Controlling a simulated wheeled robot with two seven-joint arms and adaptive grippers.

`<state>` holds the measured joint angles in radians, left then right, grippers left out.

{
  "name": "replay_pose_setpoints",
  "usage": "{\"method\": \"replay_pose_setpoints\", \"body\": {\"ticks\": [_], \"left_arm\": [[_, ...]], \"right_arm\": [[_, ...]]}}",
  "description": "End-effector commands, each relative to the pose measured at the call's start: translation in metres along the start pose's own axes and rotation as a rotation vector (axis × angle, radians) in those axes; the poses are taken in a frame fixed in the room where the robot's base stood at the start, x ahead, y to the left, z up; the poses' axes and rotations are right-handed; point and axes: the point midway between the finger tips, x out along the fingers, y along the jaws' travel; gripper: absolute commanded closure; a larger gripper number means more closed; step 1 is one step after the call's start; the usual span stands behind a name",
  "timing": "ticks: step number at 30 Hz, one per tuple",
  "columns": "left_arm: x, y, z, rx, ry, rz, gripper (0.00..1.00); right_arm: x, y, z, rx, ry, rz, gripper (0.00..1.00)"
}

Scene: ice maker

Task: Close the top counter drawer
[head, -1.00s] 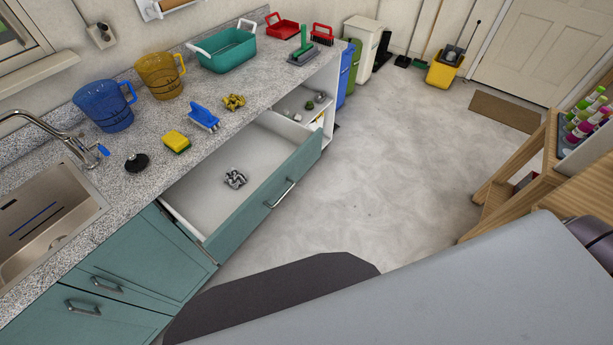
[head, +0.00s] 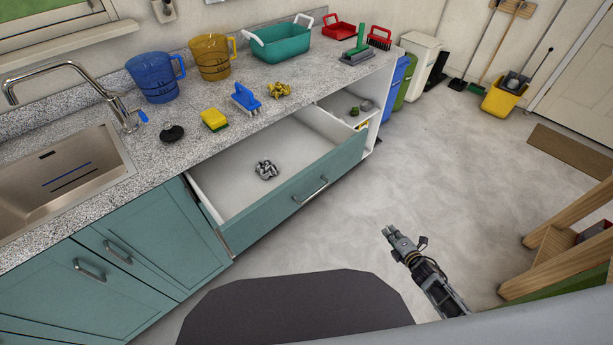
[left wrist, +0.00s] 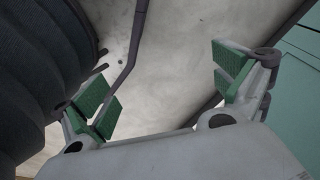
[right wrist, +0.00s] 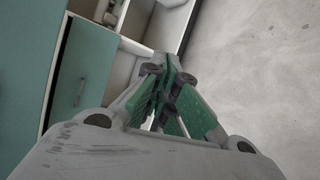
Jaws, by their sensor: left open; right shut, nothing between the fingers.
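The top counter drawer (head: 290,205) is pulled out from under the granite counter, with a teal front and a bar handle (head: 310,192). A crumpled grey scrubber (head: 266,170) lies inside it. My right gripper (head: 389,231) is over the floor, to the right of the drawer front and apart from it. In the right wrist view its green-padded fingers (right wrist: 168,75) are shut and empty, with a teal front and handle to the left. My left gripper is outside the head view. In the left wrist view its fingers (left wrist: 165,85) are spread wide with nothing between them.
The counter (head: 190,150) holds a blue jug (head: 156,78), a yellow jug (head: 211,57), a teal tub (head: 281,42), brushes and a sponge (head: 214,120). An open shelf (head: 345,104) is right of the drawer. A wooden stand (head: 565,250) is at right. The floor between is clear.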

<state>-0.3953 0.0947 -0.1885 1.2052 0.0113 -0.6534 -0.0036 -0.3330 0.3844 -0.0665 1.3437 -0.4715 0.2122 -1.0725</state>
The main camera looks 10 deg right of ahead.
Motion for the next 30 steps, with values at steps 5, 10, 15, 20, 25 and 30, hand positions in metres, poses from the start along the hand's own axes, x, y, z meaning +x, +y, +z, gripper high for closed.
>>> {"method": "replay_pose_setpoints", "body": {"ticks": [5, 10, 15, 20, 25, 30], "left_arm": [[0.009, 0.001, -0.013, -0.001, 0.007, 0.001, 0.03], [0.012, 0.001, -0.025, -0.001, 0.013, 0.003, 0.03], [0.015, 0.002, -0.036, -0.001, 0.019, 0.004, 0.03], [0.016, 0.003, -0.047, -0.002, 0.025, 0.006, 0.03], [0.016, 0.003, -0.056, -0.002, 0.030, 0.008, 0.03], [0.015, 0.004, -0.065, -0.002, 0.035, 0.009, 0.03]], "right_arm": [[0.011, 0.034, 0.008, -0.211, 0.016, 0.110, 1.00], [0.016, 0.070, 0.012, -0.417, 0.021, 0.214, 1.00], [0.016, 0.104, 0.011, -0.622, 0.019, 0.318, 1.00], [0.013, 0.134, 0.007, -0.819, 0.008, 0.416, 1.00], [0.007, 0.164, -0.002, -1.025, -0.012, 0.520, 1.00], [-0.002, 0.189, -0.013, -1.209, -0.036, 0.614, 1.00]]}}
